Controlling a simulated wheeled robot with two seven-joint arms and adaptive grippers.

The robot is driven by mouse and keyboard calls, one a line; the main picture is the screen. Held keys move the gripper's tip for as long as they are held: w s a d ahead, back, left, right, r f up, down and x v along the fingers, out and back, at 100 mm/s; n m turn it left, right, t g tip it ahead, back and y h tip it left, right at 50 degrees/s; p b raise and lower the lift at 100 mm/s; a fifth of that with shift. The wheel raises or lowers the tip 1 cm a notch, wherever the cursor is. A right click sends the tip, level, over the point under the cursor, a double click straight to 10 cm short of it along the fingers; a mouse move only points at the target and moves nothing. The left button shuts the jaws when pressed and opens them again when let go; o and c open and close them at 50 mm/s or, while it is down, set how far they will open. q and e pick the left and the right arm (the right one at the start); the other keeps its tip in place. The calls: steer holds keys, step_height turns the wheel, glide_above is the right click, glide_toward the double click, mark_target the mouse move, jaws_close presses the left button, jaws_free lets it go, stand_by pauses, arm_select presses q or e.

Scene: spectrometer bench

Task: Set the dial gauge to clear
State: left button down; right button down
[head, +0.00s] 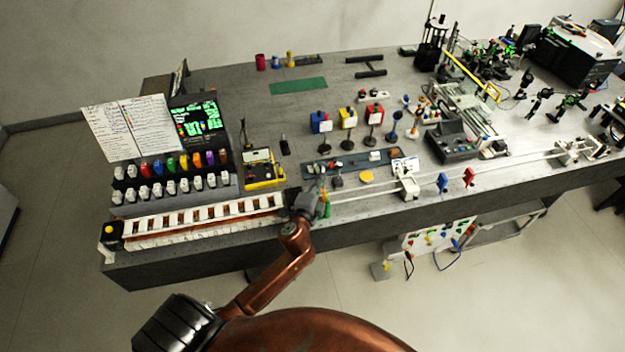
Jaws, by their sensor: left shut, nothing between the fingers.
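I cannot tell for certain which item is the dial gauge. A yellow and black instrument (264,176) stands on the bench, left of my gripper; its face markings are too small to read. My left gripper (322,201) is at the bench's front edge, at the left end of a long pale rail (360,189). It is shut and empty. A small green item shows right beside its fingers; whether they touch is unclear. My right gripper is out of view.
A rack of coloured bottles (171,165) and a long white-slotted tray (205,215) stand at left. A grey-blue tray (392,155) of small parts lies behind the gripper. The back left of the bench is mostly clear.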

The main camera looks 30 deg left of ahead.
arm_select(q)
steer(key=shift+w, duration=0.15)
steer(key=shift+d, duration=0.2)
steer(key=s+d, duration=0.1)
steer(key=s+d+r+p, duration=0.1)
steer(key=s+d, duration=0.1)
steer(key=shift+s, duration=0.15)
steer(key=v, duration=0.9)
steer(key=shift+a+b, duration=0.35)
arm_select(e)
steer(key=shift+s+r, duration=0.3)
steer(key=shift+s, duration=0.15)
